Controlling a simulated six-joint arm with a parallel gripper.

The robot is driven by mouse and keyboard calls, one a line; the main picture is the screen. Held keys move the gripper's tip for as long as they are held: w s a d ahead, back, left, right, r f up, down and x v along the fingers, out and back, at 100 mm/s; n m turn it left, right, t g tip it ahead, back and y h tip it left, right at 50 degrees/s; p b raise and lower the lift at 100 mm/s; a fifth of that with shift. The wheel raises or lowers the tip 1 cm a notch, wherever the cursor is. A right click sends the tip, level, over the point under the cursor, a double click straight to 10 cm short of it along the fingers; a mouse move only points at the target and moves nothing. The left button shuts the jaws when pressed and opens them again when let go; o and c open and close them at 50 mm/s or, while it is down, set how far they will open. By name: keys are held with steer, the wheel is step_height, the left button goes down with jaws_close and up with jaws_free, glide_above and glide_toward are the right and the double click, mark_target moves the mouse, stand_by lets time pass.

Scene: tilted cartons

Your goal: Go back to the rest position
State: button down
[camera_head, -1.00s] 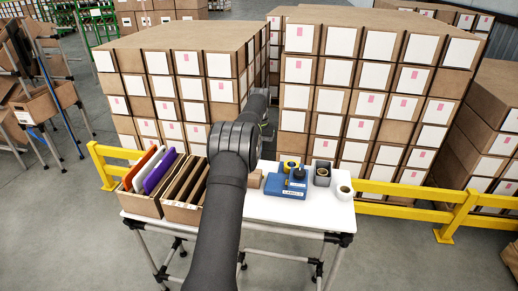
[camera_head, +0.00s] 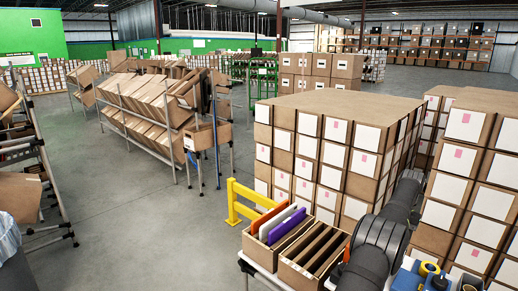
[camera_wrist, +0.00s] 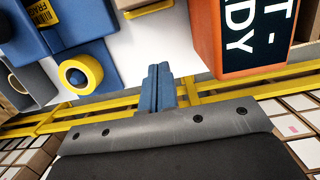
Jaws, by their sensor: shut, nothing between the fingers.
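My gripper (camera_wrist: 158,72) shows in the wrist view, its two blue-grey fingers pressed together with nothing between them. They hang over the edge of the white table (camera_wrist: 150,40), apart from the things on it. In the head view my dark arm (camera_head: 378,245) reaches up at the lower right, beside the cartons. The gripper end cannot be made out there.
Open boxes with coloured folders (camera_head: 280,222) stand left of my arm. A blue dispenser (camera_wrist: 85,22) and yellow tape roll (camera_wrist: 80,74) lie near the fingers, with an orange-brown box (camera_wrist: 207,55) opposite. A yellow rail (camera_wrist: 215,100) and stacked cartons (camera_head: 325,140) are close.

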steer(key=shift+s+a, duration=3.7)
steer(key=shift+w+d, duration=0.1)
steer(key=shift+w+d, duration=3.65)
steer(key=shift+s+a+r, duration=0.1)
steer(key=shift+s+a, duration=4.15)
steer(key=shift+f, duration=0.4)
steer(key=c, duration=2.1)
jaws_free()
